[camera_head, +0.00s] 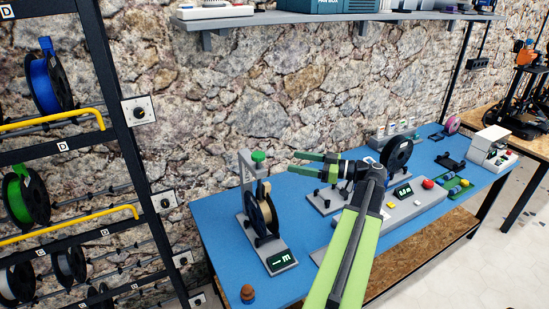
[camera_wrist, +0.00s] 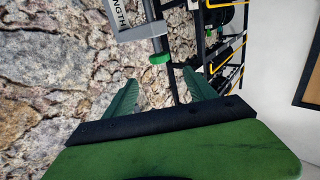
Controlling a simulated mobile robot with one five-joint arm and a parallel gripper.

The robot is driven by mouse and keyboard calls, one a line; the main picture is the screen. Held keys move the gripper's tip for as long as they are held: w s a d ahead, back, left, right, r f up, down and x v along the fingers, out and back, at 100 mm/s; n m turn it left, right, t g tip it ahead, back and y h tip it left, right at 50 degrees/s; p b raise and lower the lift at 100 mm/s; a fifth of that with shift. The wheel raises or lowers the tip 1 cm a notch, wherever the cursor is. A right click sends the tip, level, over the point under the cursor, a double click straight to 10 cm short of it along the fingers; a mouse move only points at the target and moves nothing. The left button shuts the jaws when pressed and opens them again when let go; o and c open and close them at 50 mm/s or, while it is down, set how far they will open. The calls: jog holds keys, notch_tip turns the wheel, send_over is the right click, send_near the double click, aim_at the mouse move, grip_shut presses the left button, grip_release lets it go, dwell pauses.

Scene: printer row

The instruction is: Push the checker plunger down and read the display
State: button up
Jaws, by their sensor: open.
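The checker (camera_head: 246,200) is a grey stand at the left end of the blue table. Its plunger has a green knob (camera_head: 258,156) near the top, and the knob also shows in the wrist view (camera_wrist: 160,58), beyond my fingertips. A black spool (camera_head: 261,214) with tan material stands in the checker under the plunger. The checker's display (camera_head: 281,261) is lit on the base in front; its characters are too small to read surely. My gripper (camera_head: 294,162) is open and empty, to the right of the green knob and apart from it; its green fingers also show in the wrist view (camera_wrist: 163,84).
A second grey device (camera_head: 404,205) with a red button (camera_head: 428,184) and another black spool (camera_head: 397,153) stands right of the checker. A small brown object (camera_head: 248,293) lies at the table's front left. A spool rack (camera_head: 124,140) stands at left. The stone wall is behind.

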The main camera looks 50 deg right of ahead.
send_over(251, 167)
jog(key=shift+w, duration=0.1)
dwell(0.3)
jog(key=shift+d, duration=0.1)
jog(key=c, duration=1.2)
jog(key=shift+f+b, duration=0.75)
jog(key=shift+r, duration=0.15)
jog(key=o, duration=1.2)
